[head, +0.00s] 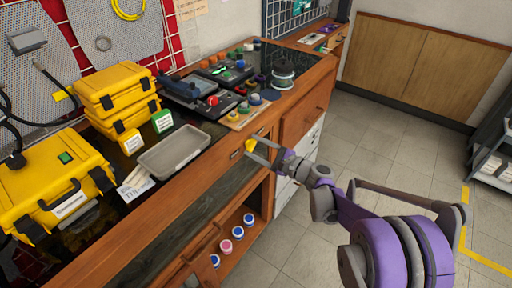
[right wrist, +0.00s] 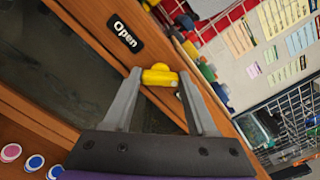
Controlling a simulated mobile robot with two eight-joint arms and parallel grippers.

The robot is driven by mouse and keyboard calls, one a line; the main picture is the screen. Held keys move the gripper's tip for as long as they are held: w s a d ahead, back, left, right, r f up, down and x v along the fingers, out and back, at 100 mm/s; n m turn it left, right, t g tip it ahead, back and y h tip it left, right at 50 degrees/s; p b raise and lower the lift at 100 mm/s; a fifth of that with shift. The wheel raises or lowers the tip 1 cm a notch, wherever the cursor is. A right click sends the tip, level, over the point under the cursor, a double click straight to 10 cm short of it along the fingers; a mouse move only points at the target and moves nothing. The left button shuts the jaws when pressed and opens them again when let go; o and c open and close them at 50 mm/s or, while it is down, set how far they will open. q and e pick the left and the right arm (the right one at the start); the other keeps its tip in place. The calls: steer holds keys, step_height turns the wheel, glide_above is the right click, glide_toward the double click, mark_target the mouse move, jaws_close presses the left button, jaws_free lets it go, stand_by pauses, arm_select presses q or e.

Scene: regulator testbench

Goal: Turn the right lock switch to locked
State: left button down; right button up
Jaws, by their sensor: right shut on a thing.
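The yellow lock switch (head: 250,145) sits on the wooden front of the bench, at the right part of the glass-fronted cabinet. It also shows in the right wrist view (right wrist: 159,76). My right gripper (head: 257,149) reaches it from the right and is shut on it, one finger on each side. The fingers hide part of the switch's base. My left gripper is not in view.
A grey tray (head: 174,151), yellow cases (head: 119,90) and a board with coloured knobs (head: 246,112) stand on the bench top. Several small round jars (head: 237,232) sit on the shelf below. The tiled floor (head: 355,150) to the right is clear.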

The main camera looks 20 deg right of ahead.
stand_by(0.3)
steer(key=o, duration=1.4)
steer(key=shift+c, duration=0.2)
steer(key=v, duration=1.1)
steer(key=shift+p, duration=0.45)
